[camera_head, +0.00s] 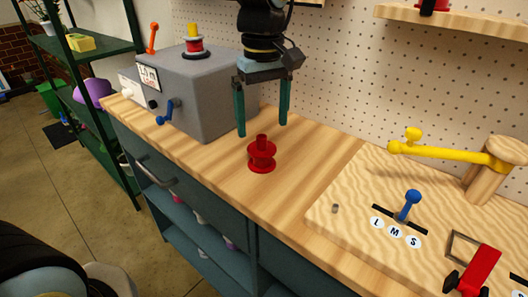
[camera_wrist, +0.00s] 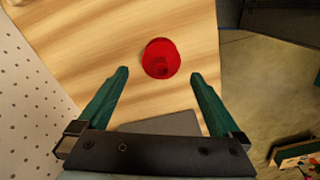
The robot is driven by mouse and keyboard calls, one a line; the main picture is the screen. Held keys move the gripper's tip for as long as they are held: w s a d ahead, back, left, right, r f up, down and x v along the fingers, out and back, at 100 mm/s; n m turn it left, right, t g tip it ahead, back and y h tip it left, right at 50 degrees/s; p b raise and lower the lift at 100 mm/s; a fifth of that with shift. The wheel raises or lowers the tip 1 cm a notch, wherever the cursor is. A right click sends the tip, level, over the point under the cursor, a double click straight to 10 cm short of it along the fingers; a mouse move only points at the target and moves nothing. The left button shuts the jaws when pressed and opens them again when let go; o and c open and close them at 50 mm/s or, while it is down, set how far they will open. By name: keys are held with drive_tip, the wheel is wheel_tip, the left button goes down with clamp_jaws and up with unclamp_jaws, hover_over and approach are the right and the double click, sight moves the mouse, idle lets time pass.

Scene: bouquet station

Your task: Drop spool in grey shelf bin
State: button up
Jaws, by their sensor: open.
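A red spool (camera_head: 262,156) stands upright on the wooden benchtop (camera_head: 225,178), near its front edge. My gripper (camera_head: 263,126) is open and points down above the spool. In the wrist view the spool (camera_wrist: 161,58) appears just beyond the open green fingertips (camera_wrist: 159,75), roughly centred between them. The fingers do not appear to hold it. I cannot pick out a grey shelf bin with certainty in either view.
A grey box machine (camera_head: 207,95) with a blue crank stands left of the gripper, a yellow-and-red spool (camera_head: 194,43) on top. A wooden board (camera_head: 345,215) with levers lies at right. A green shelf rack (camera_head: 108,118) stands at far left. A pegboard wall rises behind.

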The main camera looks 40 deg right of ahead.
sight(262, 148)
wheel_tip(262, 148, down, 8)
drive_tip(key=shift+a+f+p, duration=0.1)
drive_tip(key=shift+f+p, duration=0.1)
drive_tip(key=shift+p, duration=0.65)
drive_tip(key=shift+c, duration=0.4)
drive_tip(key=c, duration=1.3)
wheel_tip(262, 148, up, 10)
drive_tip(key=shift+w+f+b, duration=0.1)
drive_tip(key=shift+b, duration=0.65)
